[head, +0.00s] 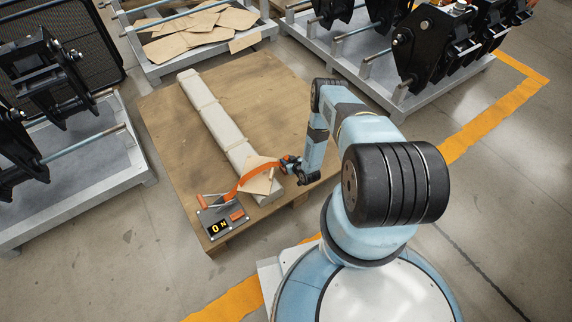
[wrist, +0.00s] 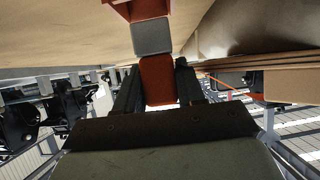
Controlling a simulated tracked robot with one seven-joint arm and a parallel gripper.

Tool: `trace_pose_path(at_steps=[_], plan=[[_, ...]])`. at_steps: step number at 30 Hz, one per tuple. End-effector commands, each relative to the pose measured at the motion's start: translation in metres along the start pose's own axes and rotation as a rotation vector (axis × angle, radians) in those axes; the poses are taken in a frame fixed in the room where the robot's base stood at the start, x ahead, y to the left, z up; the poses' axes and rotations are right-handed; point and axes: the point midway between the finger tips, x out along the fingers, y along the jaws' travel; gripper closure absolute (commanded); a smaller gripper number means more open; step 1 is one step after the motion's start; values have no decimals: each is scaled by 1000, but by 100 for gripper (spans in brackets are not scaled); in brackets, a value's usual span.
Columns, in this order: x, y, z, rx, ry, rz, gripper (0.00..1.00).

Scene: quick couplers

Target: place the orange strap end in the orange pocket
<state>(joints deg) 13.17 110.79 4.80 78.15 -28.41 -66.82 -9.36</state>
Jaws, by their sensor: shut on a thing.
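The orange strap (head: 252,173) curves from a grey device (head: 222,222) with a "0 N" display, over a long wrapped beam (head: 215,115), to my gripper (head: 288,163). My gripper is shut on the orange strap end. In the wrist view, the orange strap end (wrist: 157,80) sits between the two dark fingers of my gripper (wrist: 156,85), and a grey block (wrist: 152,37) shows just beyond it. A red-orange piece (wrist: 143,10) shows at the top edge there; I cannot tell whether it is the orange pocket. The device carries an orange block (head: 237,216) and an orange lever (head: 201,202).
The beam lies on a brown wooden pallet (head: 165,120). A cardboard piece (head: 258,180) lies on the beam under the strap. Grey racks with black couplers (head: 425,50) stand at the right and left.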

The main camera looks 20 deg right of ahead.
Motion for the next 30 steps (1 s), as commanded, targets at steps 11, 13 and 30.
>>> trace_pose_path(at_steps=[11, 13, 30], plan=[[20, 3, 23, -1, 0, 0, 96], [22, 3, 28, 0, -1, 0, 96], [25, 3, 32, 0, 0, 0, 49]])
